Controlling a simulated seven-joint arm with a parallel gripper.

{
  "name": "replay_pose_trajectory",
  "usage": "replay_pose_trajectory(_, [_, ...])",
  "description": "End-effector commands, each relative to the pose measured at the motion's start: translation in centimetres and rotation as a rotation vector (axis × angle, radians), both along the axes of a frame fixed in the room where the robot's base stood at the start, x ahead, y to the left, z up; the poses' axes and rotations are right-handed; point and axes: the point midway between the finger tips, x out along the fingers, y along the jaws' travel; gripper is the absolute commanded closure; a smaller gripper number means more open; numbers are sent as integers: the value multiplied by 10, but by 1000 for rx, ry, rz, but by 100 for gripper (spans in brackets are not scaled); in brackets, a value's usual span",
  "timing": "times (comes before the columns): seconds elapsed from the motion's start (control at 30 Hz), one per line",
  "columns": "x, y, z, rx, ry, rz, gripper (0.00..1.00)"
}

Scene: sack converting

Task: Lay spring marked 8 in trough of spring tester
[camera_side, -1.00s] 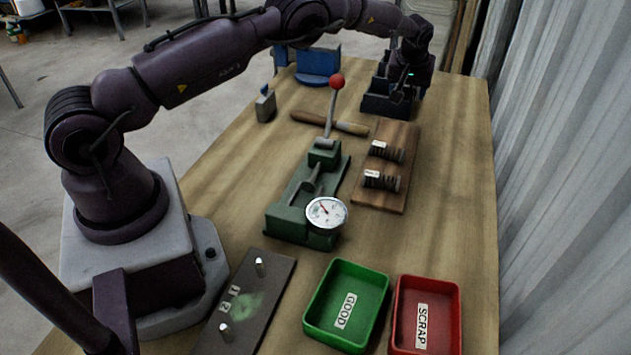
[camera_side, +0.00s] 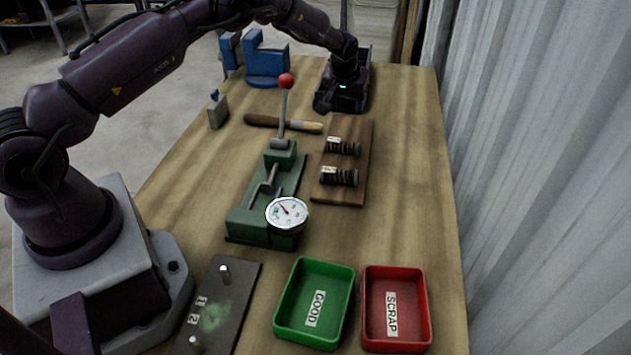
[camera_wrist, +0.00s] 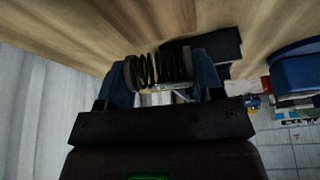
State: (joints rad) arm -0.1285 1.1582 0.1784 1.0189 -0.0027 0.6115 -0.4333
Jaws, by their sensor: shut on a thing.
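My gripper (camera_wrist: 163,72) is shut on a dark coil spring (camera_wrist: 146,71), which lies crosswise between its two fingers in the wrist view. No number can be read on this spring. In the side view my gripper (camera_side: 330,101) is at the far end of the bench, beside a dark box, and its fingertips are hard to make out. The green spring tester (camera_side: 238,224) stands mid-bench, with a round dial gauge (camera_side: 287,212) at its near end and a red-knobbed lever (camera_side: 286,81) standing upright. Its trough (camera_side: 264,188) looks empty.
A wooden board (camera_side: 350,190) right of the tester holds two tagged springs (camera_side: 339,177). A wooden-handled tool (camera_side: 283,123) lies behind the tester. A green GOOD tray (camera_side: 285,322), red SCRAP tray (camera_side: 424,318) and pegged dark plate (camera_side: 232,290) are in front. A blue vise (camera_side: 266,65) stands behind.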

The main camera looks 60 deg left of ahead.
Motion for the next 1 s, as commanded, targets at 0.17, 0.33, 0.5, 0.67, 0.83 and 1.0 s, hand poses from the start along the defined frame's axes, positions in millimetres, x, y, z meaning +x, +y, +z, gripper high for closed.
replay_pose_trajectory(0.17, [-33,-20,4,-2,-4,-122,91])
replay_pose_trajectory(0.33, [-72,-48,17,0,-6,-247,91])
replay_pose_trajectory(0.5, [-118,-81,36,1,-7,-372,91])
replay_pose_trajectory(0.67, [-170,-115,57,2,-7,-491,91])
replay_pose_trajectory(0.83, [-219,-141,79,3,-8,-574,91])
replay_pose_trajectory(1.0, [-237,-152,97,3,-7,-601,91])
